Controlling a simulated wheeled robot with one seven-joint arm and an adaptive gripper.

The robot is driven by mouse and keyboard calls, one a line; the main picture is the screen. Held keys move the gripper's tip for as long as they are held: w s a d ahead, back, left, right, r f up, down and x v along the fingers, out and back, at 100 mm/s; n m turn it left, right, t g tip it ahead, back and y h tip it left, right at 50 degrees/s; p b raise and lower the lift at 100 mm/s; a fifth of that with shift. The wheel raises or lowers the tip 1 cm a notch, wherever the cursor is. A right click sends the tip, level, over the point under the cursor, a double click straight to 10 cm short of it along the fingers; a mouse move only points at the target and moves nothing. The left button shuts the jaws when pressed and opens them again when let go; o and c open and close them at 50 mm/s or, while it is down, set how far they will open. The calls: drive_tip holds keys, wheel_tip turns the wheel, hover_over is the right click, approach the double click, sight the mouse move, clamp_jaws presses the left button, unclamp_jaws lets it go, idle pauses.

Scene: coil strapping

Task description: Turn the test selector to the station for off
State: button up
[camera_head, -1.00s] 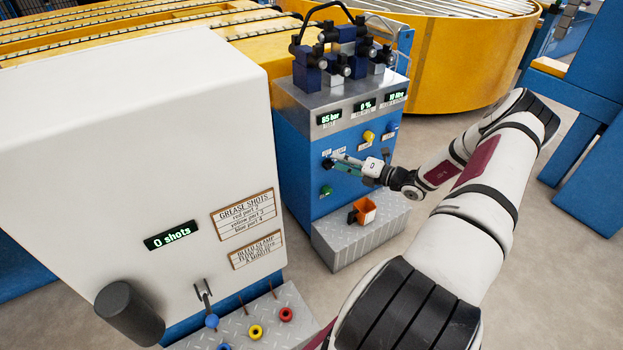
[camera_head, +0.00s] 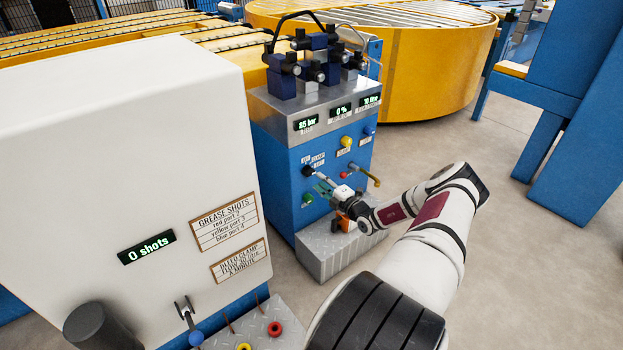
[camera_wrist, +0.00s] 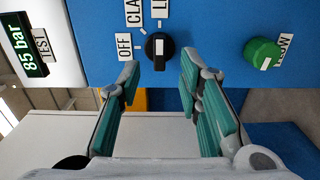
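The test selector is a black round knob (camera_wrist: 158,47) with a white mark, on the blue panel. In the wrist view its mark points up toward the label beginning LI (camera_wrist: 160,8). The OFF label (camera_wrist: 124,46) is left of it and the CLA label (camera_wrist: 133,12) is upper left, both cut or turned. The knob also shows in the head view (camera_head: 308,171). My gripper (camera_wrist: 159,80) is open, its two green-padded fingers apart and empty, with the knob beyond their tips. In the head view my gripper (camera_head: 322,187) is just right of and below the knob.
A green flow knob (camera_wrist: 263,54) is beside the selector. A yellow knob (camera_head: 346,141), a blue knob (camera_head: 369,131) and a yellow-ended lever (camera_head: 372,180) are nearby. A white cabinet (camera_head: 120,150) is left.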

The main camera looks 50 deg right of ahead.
sight(311, 175)
drive_tip(key=b+x, duration=0.1)
drive_tip(key=x, duration=0.4)
drive_tip(key=shift+w+d, duration=0.1)
drive_tip(key=shift+w, duration=0.3)
drive_tip(key=shift+c, duration=0.4)
clamp_jaws()
